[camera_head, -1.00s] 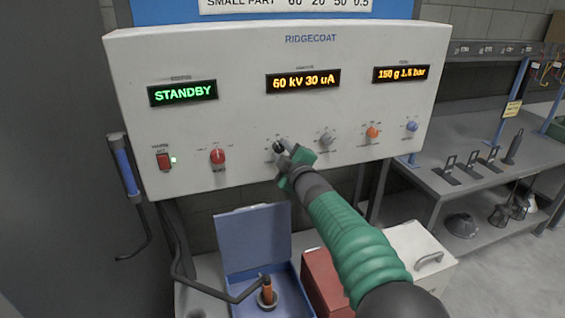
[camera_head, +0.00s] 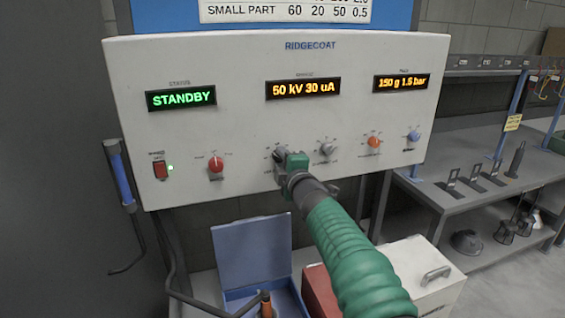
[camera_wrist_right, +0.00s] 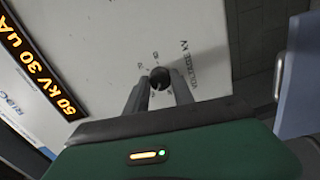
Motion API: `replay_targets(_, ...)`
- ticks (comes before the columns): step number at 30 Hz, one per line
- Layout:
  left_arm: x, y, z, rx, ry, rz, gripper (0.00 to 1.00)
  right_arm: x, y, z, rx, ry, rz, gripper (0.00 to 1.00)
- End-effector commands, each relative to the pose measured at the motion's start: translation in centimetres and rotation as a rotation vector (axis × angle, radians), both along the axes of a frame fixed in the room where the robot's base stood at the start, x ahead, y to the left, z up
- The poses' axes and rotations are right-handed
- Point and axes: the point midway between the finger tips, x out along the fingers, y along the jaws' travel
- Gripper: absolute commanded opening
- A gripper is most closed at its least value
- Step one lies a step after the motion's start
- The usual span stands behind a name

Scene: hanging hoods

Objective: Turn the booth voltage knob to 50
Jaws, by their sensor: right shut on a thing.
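The booth voltage knob (camera_head: 279,155) is a dark round knob on the white control panel (camera_head: 245,125), below the middle display. In the right wrist view the knob (camera_wrist_right: 160,77) sits between the two fingers, with a printed scale around it. My right gripper (camera_head: 283,158) is shut on the knob, and its green body partly hides it in the head view. The middle display (camera_head: 303,88) appears to read 50 kV 30 uA; it also shows in the right wrist view (camera_wrist_right: 40,62). My left gripper is not in view.
A red knob (camera_head: 216,165) is left of the gripper; grey (camera_head: 328,148), orange (camera_head: 373,142) and blue (camera_head: 414,136) knobs are to its right. The left display (camera_head: 181,97) reads STANDBY. An open blue box (camera_head: 253,252) is below the panel. A grey bench (camera_head: 450,195) stands at right.

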Motion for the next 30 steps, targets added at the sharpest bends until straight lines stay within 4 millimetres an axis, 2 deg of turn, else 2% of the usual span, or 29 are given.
replay_targets(1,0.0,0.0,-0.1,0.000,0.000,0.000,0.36,-0.1,0.4,-0.8,-0.003,0.012,0.005,0.00)
replay_targets(7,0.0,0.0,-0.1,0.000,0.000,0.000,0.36,-0.1,0.4,-0.9,-0.003,0.014,0.006,0.00)
replay_targets(8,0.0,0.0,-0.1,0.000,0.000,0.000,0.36,0.0,0.5,-0.9,-0.003,0.014,0.006,0.32)
replay_targets(12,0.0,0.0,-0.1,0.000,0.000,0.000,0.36,0.0,0.4,-0.8,-0.003,0.012,0.004,0.51)
replay_targets(20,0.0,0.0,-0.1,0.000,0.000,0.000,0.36,0.1,0.2,-0.5,0.000,0.008,0.002,0.51)
replay_targets(23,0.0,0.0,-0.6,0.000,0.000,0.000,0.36,-0.3,0.0,-0.6,0.001,0.005,0.001,0.51)
replay_targets(26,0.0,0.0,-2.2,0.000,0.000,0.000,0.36,-1.6,-0.4,-0.9,0.002,0.005,0.001,0.51)
replay_targets(30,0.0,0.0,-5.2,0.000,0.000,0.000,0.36,-4.9,-1.3,-1.0,0.003,0.004,0.002,0.51)
